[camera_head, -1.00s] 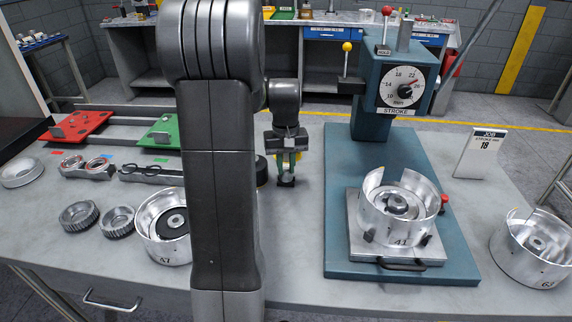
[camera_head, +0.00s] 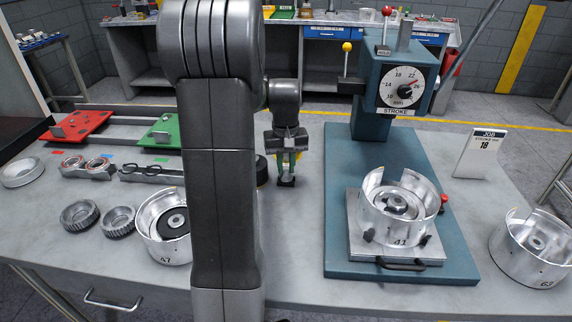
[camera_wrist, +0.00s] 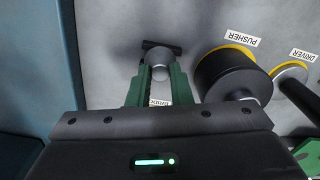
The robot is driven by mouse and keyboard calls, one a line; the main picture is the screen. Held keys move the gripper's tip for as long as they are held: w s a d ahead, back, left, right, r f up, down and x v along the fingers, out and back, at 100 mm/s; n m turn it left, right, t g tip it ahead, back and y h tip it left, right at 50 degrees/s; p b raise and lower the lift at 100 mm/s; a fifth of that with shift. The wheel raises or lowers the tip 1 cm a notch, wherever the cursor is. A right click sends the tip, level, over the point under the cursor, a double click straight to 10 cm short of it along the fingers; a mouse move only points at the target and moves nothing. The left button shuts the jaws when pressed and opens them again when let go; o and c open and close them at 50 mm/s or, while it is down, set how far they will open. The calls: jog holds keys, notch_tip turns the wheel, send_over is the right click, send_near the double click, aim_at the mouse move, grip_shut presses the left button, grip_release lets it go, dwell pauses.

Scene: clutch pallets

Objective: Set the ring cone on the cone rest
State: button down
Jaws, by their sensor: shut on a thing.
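My gripper (camera_head: 287,168) points down over the bench, left of the blue press base. In the wrist view its green fingers (camera_wrist: 158,80) are shut on a grey, round-ended piece with a dark crossbar, which I take as the ring cone (camera_wrist: 164,62). In the head view a small dark end of it (camera_head: 286,182) shows below the fingers, at or close above the bench top; I cannot tell whether it touches.
The black pusher (camera_wrist: 232,75) and the driver (camera_wrist: 295,90) stand on yellow rings right of my fingers in the wrist view. The press (camera_head: 400,235) with drum 41 (camera_head: 398,212) is to the right in the head view. Drum 47 (camera_head: 152,240) stands left of my arm.

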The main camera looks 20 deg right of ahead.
jog(key=shift+f, duration=0.25)
dwell(0.6)
jog(key=c, duration=1.2)
grip_release()
jog(key=shift+c, duration=0.2)
notch_tip(320, 180, up, 9)
jog(key=p, duration=0.8)
jog(key=shift+r, duration=0.2)
jog(key=shift+f, duration=0.15)
notch_tip(320, 180, down, 9)
jog(key=b, duration=0.7)
jog(key=shift+b, duration=0.35)
